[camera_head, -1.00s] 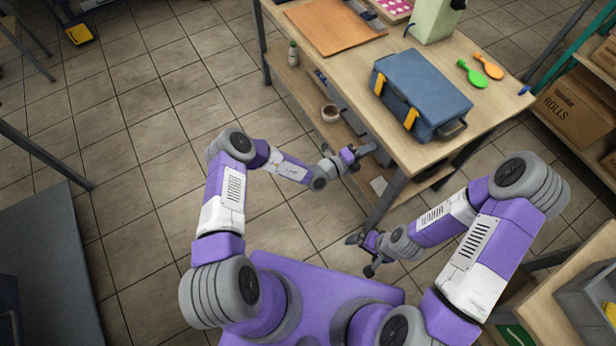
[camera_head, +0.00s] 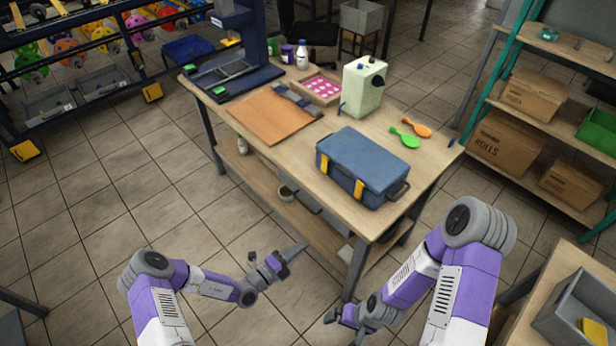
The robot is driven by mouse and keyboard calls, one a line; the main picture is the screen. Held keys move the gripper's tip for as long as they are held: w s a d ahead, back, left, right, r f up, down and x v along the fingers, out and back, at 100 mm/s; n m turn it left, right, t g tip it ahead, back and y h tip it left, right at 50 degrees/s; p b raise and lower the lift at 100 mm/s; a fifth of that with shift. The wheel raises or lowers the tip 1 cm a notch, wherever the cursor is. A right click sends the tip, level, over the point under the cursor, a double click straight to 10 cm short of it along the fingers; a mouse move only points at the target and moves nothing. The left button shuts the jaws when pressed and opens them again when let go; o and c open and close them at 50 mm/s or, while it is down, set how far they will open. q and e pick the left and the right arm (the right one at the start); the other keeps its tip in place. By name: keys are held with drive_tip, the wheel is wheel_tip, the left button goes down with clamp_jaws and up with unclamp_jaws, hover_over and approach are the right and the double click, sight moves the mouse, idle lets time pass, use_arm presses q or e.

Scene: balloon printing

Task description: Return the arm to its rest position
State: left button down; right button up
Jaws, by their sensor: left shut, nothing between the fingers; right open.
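My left gripper (camera_head: 281,262) is shut and empty. It hangs in front of the near left side of the workbench, apart from the things on the top. My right gripper (camera_head: 337,318) is open and empty, low near the bench's front leg. Both arms are bent at the elbow, and both grippers look lower than the bench top.
Shelves (camera_head: 550,125) stand right. Tiled floor is free at left.

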use_arm(q)
drive_tip(key=s+d+f+m+g, duration=0.1)
drive_tip(key=s+d+m+g, duration=0.2)
drive_tip(key=s+m+g, duration=0.55)
drive_tip(key=s+d+f+m+g, duration=0.25)
drive_tip(key=s+m+g, duration=0.35)
drive_tip(key=s+m, duration=0.45)
drive_tip(key=s+a+f+m+g+y, duration=0.2)
drive_tip(key=s+a+m+y, duration=0.4)
drive_tip(key=m, duration=0.6)
drive_tip(key=w+a+m+t+y, duration=0.1)
drive_tip(key=m, duration=0.2)
drive_tip(key=w+a+r+m+t, duration=0.1)
drive_tip(key=m, duration=0.3)
drive_tip(key=w+a+r+m+t+y, duration=0.1)
drive_tip(key=m+t, duration=0.1)
drive_tip(key=m, duration=0.2)
drive_tip(key=shift+w+a+y, duration=0.25)
drive_tip(key=shift+w+y, duration=0.05)
